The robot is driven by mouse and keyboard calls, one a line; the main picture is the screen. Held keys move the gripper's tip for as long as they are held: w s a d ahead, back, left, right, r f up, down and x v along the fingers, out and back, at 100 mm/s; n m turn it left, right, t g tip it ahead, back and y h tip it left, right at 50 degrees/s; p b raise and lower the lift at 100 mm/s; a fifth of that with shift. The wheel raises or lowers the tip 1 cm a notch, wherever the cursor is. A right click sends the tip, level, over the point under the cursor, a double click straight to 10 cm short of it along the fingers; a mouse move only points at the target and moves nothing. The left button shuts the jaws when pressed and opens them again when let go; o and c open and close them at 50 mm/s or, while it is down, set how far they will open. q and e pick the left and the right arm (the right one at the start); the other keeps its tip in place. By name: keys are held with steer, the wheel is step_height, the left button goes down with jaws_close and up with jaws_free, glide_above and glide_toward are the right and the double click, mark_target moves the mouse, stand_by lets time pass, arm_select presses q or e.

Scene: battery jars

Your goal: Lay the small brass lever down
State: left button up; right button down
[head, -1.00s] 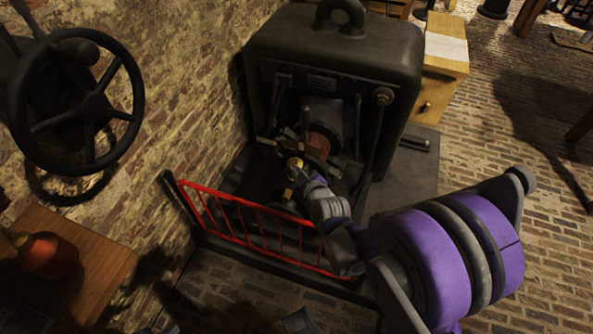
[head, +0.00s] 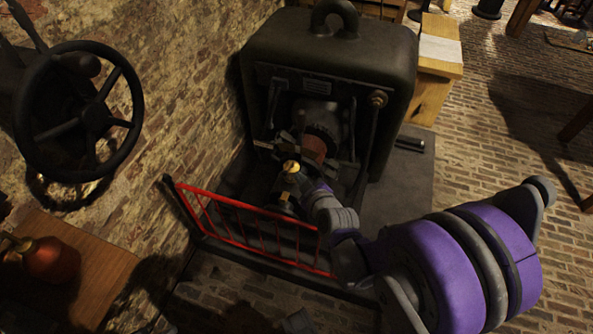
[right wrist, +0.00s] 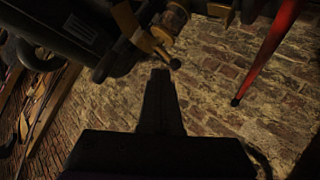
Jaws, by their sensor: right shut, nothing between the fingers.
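Small brass parts show at the front of the dark machine (head: 330,60). A round yellow brass piece (head: 291,167) stands above a smaller brass bit (head: 284,197). In the right wrist view, a brass-coloured bar (right wrist: 150,45), which looks like the small lever, slants down to a dark round tip beside the machine. I cannot tell its pivot. My right gripper (right wrist: 161,75) is shut and empty, just below that tip in the picture and apart from it. In the head view its fingers are hard to make out beside the brass piece. My left gripper is not visible.
A large black handwheel (head: 85,118) is on the brick wall at left. A wooden table (head: 105,265) holds a red-orange vessel (head: 50,260).

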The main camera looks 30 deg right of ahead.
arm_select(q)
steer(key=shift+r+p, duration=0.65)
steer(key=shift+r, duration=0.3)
arm_select(e)
steer(key=v, duration=0.5)
steer(key=shift+s+r, duration=0.15)
steer(key=shift+s, duration=0.25)
steer(key=shift+a, duration=0.1)
steer(key=s+a+r+m+g+y, duration=0.2)
steer(key=s+a+m+g, duration=0.5)
steer(key=s, duration=0.9)
arm_select(q)
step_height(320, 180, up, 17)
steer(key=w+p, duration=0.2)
steer(key=p, duration=1.3)
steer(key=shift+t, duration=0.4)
arm_select(e)
steer(key=w+a+r+n, duration=0.2)
steer(key=w+r, duration=0.1)
steer(key=r, duration=1.3)
steer(key=shift+a, duration=0.1)
